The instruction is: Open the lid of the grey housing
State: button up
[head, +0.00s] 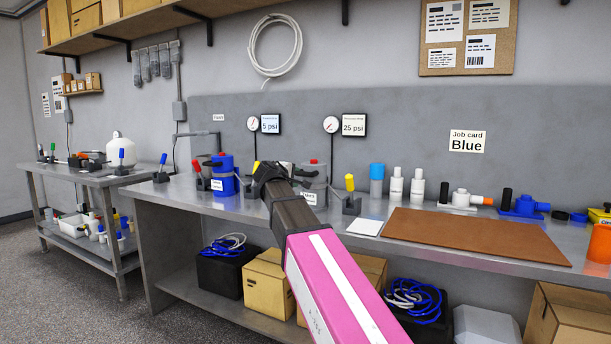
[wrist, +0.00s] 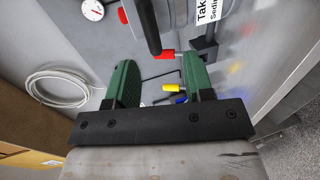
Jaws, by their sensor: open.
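The grey housing (head: 315,181) stands on the workbench, a red knob on its top and a white label on its front. My arm hides its left part in the head view. My gripper (head: 265,174) is just to its left in that picture. In the wrist view the grey housing (wrist: 178,22) is at the top, with a dark handle (wrist: 149,26) along it. My gripper (wrist: 160,78) is open there, its two green fingers apart and nothing gripped between them. I cannot tell from these frames how the lid is seated.
A blue housing (head: 223,174) stands left of my gripper. A yellow-topped lever (head: 350,188) stands right of the grey housing. A brown mat (head: 475,236) and white bottles (head: 396,185) are farther right. Gauges (head: 331,125) with displays rise behind.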

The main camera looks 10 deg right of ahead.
aim_at(304, 174)
jog(key=x, duration=0.3)
jog(key=r+x, duration=0.1)
jog(key=x, duration=0.6)
jog(key=shift+w+d+r, duration=0.1)
jog(key=shift+w+r, duration=0.15)
jog(key=shift+w, duration=0.3)
grip_shut()
